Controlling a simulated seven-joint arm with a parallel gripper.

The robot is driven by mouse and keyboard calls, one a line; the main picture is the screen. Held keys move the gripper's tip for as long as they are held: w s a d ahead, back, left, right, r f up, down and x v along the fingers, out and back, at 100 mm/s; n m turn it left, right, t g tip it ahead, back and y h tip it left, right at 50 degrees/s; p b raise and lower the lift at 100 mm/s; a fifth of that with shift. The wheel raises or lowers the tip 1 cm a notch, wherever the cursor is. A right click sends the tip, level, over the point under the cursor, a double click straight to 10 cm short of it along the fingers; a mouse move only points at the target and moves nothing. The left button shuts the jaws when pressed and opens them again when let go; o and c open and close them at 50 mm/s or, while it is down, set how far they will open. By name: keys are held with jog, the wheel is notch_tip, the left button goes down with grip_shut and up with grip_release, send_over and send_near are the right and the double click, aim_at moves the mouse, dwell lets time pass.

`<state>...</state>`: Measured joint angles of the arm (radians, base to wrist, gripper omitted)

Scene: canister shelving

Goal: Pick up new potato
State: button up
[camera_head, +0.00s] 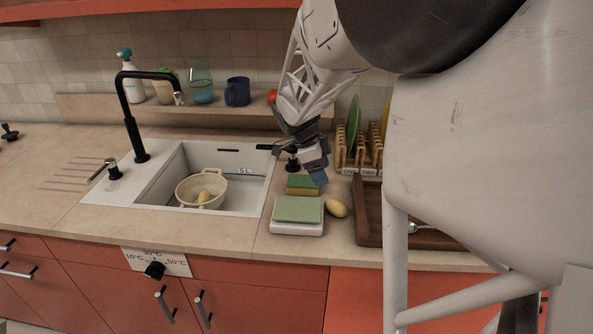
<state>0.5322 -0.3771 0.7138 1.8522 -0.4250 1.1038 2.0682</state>
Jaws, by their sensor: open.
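A new potato (336,208), small and yellowish-tan, lies on the countertop to the right of a kitchen scale (298,215) with a green top. A second potato-like item (204,196) sits in the cream colander (184,190) inside the sink. My gripper (316,172) hangs above the counter, behind and slightly left of the potato on the counter, and is apart from it. It is open, with nothing seen between its fingers. The gripper partly covers the area behind the sponge.
A green-and-yellow sponge (302,186) lies behind the scale. A brown wooden tray (368,230) is close on the potato's right. A plate rack (361,152) stands behind. The black tap (131,110) rises over the sink. Counter left of the sink is largely free.

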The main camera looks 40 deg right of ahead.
jog(key=shift+w+a+r, duration=0.15)
jog(key=shift+r, duration=0.4)
jog(key=shift+o, duration=0.3)
jog(key=shift+w, duration=0.1)
jog(key=n+t+y, duration=0.3)
jog(key=n, duration=1.1)
send_over(204, 193)
notch_tip(204, 193, down, 20)
jog(key=shift+f, duration=0.1)
jog(key=shift+f, duration=1.25)
